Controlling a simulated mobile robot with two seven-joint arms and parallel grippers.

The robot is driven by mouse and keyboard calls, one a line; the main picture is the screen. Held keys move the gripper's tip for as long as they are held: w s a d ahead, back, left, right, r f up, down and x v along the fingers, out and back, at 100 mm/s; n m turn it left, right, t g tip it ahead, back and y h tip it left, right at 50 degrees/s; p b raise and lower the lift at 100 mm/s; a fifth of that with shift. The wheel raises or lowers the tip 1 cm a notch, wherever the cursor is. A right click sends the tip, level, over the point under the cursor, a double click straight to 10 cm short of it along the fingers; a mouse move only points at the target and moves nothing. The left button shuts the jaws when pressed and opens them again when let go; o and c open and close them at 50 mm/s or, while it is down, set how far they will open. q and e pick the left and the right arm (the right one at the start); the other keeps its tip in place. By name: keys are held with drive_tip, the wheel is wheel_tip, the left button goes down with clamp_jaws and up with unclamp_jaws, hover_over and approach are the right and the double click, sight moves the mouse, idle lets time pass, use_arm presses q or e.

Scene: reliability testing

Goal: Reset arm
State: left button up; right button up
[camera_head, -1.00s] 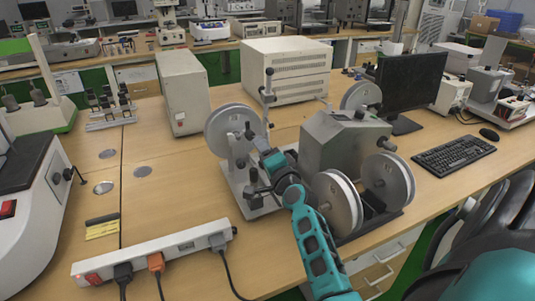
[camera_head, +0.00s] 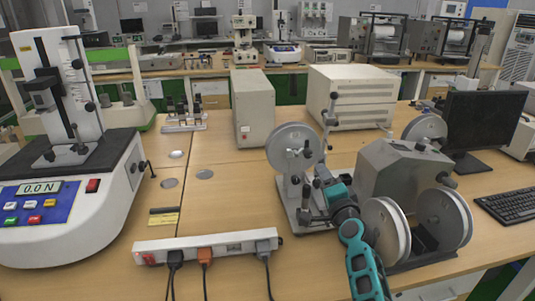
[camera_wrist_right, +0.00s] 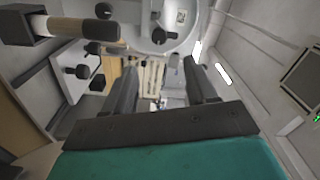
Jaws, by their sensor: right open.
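My right arm is teal and reaches up from the bottom right in the head view. Its gripper (camera_head: 312,212) is at the near side of the wheel machine (camera_head: 404,172), in front of the left stand with its pale disc (camera_head: 295,147). In the right wrist view the two dark fingers of the right gripper (camera_wrist_right: 163,90) stand wide apart with nothing between them. A pale disc (camera_wrist_right: 158,28) and black knobs lie just beyond the fingers. I cannot tell whether the gripper touches the machine. My left gripper is not in view.
A force tester (camera_head: 70,180) stands at the left. A power strip (camera_head: 207,246) with several plugs lies at the front. Two beige boxes, a monitor (camera_head: 484,124) and a keyboard (camera_head: 508,205) stand behind and right. The table's middle left is mostly clear.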

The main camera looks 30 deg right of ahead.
drive_tip(key=s+a+f+n+g+y, duration=0.3)
drive_tip(key=s+a+f+n, duration=0.6)
drive_tip(key=s+a, duration=0.3)
drive_tip(key=s+a+f+n+g+y, duration=0.3)
drive_tip(key=s+a+f+n+y, duration=0.1)
drive_tip(key=s+a+f+n, duration=0.6)
drive_tip(key=shift+s+a+f+n+g, duration=0.15)
drive_tip(key=shift+s+a+n+g, duration=0.15)
drive_tip(key=shift+s+a+n, duration=0.5)
drive_tip(key=shift+s, duration=0.1)
